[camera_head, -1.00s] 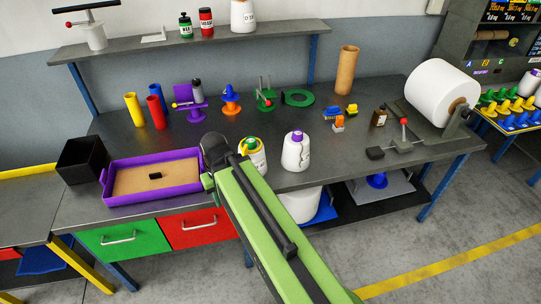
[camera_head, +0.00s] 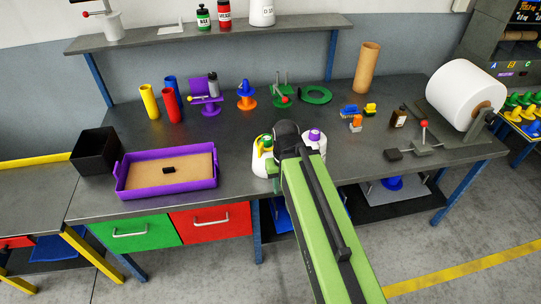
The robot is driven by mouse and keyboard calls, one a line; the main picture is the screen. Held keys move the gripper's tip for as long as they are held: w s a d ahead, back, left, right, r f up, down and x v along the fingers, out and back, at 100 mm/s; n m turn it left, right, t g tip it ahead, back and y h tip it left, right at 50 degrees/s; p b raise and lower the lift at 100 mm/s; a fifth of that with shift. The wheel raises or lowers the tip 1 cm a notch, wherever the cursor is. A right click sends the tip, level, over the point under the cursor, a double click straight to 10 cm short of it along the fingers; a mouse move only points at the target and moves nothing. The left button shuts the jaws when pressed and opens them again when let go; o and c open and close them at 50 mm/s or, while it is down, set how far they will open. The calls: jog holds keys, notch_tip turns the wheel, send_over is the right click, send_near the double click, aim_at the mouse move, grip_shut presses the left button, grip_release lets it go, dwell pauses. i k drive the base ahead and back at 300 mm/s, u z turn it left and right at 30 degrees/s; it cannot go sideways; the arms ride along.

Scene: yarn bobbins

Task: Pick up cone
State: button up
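Two white yarn cones stand upright near the bench's front edge. The left cone (camera_head: 260,164) has a yellow and green top. The right cone (camera_head: 319,151) has a purple top. My green and black arm reaches up from the bottom right, and its dark end lies in the picture between the two cones, covering part of each. Of my gripper (camera_head: 273,176), only a small green part shows, at the left cone's lower right. The fingertips are hidden, so I cannot tell whether they touch a cone.
A purple tray (camera_head: 135,187) and a black bin (camera_head: 79,153) are at the left of the bench (camera_head: 330,112). Coloured tubes and small fixtures stand along the back. A large white roll (camera_head: 464,91) is at the right. The bench between the right cone and the lever fixture (camera_head: 421,148) is mostly clear.

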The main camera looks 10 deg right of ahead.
aim_at(258, 165)
jog(key=u, duration=0.35)
jog(key=k, duration=1.35)
jog(key=u, duration=1.15)
jog(key=i, duration=1.9)
jog(key=z, duration=0.45)
jog(key=i, duration=0.85)
jog(key=z, duration=0.3)
jog(key=k, duration=0.75)
jog(key=z, duration=0.2)
jog(key=i, duration=0.75)
jog(key=u, duration=0.05)
